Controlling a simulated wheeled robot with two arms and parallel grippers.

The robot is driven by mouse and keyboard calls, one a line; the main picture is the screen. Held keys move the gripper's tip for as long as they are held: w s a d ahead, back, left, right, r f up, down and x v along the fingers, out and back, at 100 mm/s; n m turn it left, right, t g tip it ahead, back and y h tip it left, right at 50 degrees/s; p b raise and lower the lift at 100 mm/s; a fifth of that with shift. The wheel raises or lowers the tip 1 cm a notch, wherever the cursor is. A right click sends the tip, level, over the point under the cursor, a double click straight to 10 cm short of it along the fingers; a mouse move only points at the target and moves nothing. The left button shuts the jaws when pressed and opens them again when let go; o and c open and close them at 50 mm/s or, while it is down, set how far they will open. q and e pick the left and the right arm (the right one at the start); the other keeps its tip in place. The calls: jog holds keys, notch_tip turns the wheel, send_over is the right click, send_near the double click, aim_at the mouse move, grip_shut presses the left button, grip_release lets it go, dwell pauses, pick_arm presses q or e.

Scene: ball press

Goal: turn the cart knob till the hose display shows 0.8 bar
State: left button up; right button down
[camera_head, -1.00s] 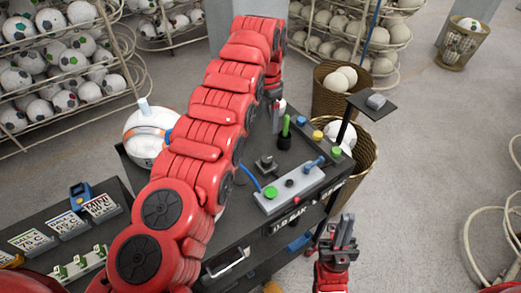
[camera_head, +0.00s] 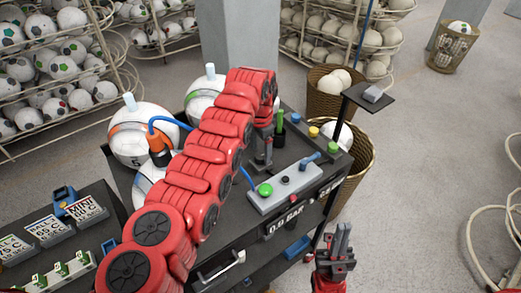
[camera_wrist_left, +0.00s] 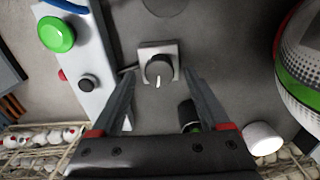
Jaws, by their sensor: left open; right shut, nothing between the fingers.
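The cart knob (camera_wrist_left: 159,68) is a dark round dial with a white mark, on a square light plate in the left wrist view. My left gripper (camera_head: 262,163) points down over the black cart top (camera_head: 232,222) and hides the knob in the head view. In the left wrist view its open fingers (camera_wrist_left: 160,85) show on either side of and below the knob; contact cannot be told. A display (camera_head: 286,223) on the cart front seems to read 0.0 BAR, in small text. My right gripper (camera_head: 342,238) is shut and empty, right of the cart front.
A grey control box (camera_head: 285,197) with a green button (camera_head: 265,190) and a blue lever lies beside the knob. A green-black cylinder (camera_head: 280,130) stands behind. A basket (camera_head: 357,165) is at right.

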pick_arm(q)
jog(key=shift+s+f, duration=0.1)
jog(key=shift+f, duration=0.6)
grip_shut()
